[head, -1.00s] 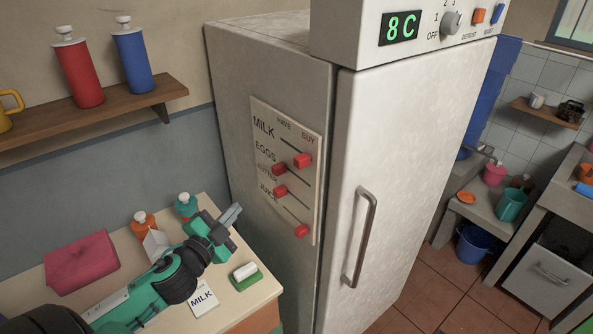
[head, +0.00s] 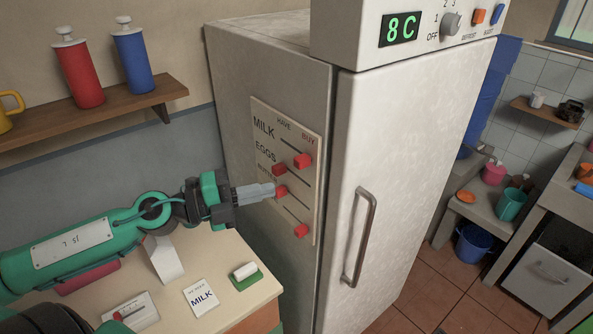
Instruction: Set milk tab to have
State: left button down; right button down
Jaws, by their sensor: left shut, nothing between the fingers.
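The list board (head: 257,160) hangs on the left side of the fridge, with rows under HAVE and BUY. The milk tab (head: 303,161) is red and sits at the BUY end of the top slot. The red eggs tab (head: 279,169) is at the HAVE end of its slot. A third red tab (head: 282,192) is at the HAVE end, and the lowest red tab (head: 301,231) is at the BUY end. My left gripper (head: 272,190) is shut and empty. Its tips are by the third tab, below the milk tab; I cannot tell whether they touch. The lowest label is hidden behind it.
The fridge door has a long handle (head: 360,240). Below is a small table with a milk card (head: 201,296), a green-and-white block (head: 246,274) and a white folded card (head: 164,259). A wall shelf (head: 120,107) holds red and blue bottles.

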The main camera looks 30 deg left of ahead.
aim_at(302, 161)
pick_arm(q)
jog(key=p+x, duration=0.9)
jog(key=x, duration=0.1)
jog(key=shift+w+a+f+b, duration=0.1)
jog(key=shift+w+a+b, duration=0.35)
jog(key=shift+a, duration=0.45)
jog(key=shift+w+a+b, duration=0.45)
jog(key=shift+a, duration=0.45)
